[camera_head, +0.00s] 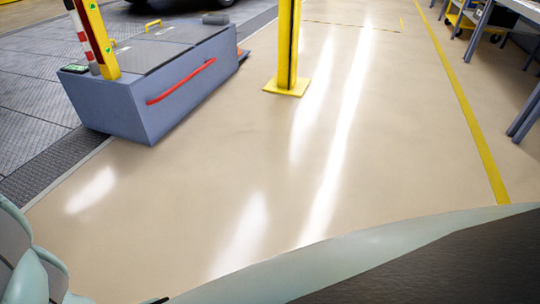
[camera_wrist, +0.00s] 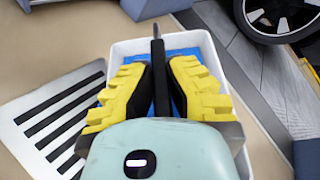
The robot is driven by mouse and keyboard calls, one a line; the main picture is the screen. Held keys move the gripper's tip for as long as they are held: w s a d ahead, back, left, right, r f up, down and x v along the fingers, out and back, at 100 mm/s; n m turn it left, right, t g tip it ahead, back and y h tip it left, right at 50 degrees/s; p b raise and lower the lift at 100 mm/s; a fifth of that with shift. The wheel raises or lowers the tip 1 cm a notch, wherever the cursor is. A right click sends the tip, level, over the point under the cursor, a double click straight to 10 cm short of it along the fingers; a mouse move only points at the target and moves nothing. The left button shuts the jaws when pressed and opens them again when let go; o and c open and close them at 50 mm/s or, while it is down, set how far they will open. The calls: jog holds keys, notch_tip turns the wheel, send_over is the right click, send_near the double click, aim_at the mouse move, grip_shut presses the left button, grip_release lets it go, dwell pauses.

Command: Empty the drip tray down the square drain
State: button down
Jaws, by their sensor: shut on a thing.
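In the wrist view, my gripper (camera_wrist: 157,88) has its yellow ridged fingers closed on a dark upright bar (camera_wrist: 158,55). The bar stands over the middle of the white drip tray (camera_wrist: 126,48) and looks like its handle; where it joins the tray is hidden. Blue liquid (camera_wrist: 180,54) shows inside the tray between and beyond the fingers. The near part of the tray is hidden by my gripper. A pale plate with black slots (camera_wrist: 45,118), which looks like the drain grating, lies on the floor left of the tray. The head view shows neither tray nor gripper.
A car wheel (camera_wrist: 278,15) is at the upper right of the wrist view. In the head view, a blue-grey box (camera_head: 150,92) with a red rail stands left, a yellow post (camera_head: 288,50) stands centrally, and tables (camera_head: 525,105) stand right. The beige floor between is clear.

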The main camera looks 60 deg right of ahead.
jog(key=shift+s+a+r+n+t+p, duration=0.2)
jog(key=shift+s+a+n+t+p, duration=0.15)
jog(key=shift+p, duration=1.1)
jog(key=shift+s+a+f+n+t+b, duration=0.15)
jog(key=shift+s+f+n+t, duration=0.1)
jog(key=shift+s+n, duration=0.15)
jog(key=shift+s+a+f+n+t+b, duration=0.1)
jog(key=shift+s+a+n+t+b, duration=0.15)
jog(key=shift+n, duration=0.2)
jog(key=shift+s+a+f+n+t+b, duration=0.35)
jog(key=shift+s+n+b, duration=0.2)
jog(key=shift+n+b, duration=0.3)
jog(key=shift+s+a+f+n+t+b, duration=0.3)
jog(key=shift+s+f+n+b, duration=0.25)
jog(key=shift+b, duration=0.35)
jog(key=shift+s+a+f+n+t+b, duration=0.3)
jog(key=shift+s+n+b, duration=0.25)
jog(key=shift+n+b, duration=0.3)
jog(key=shift+s+f, duration=0.1)
jog(key=shift+s, duration=0.05)
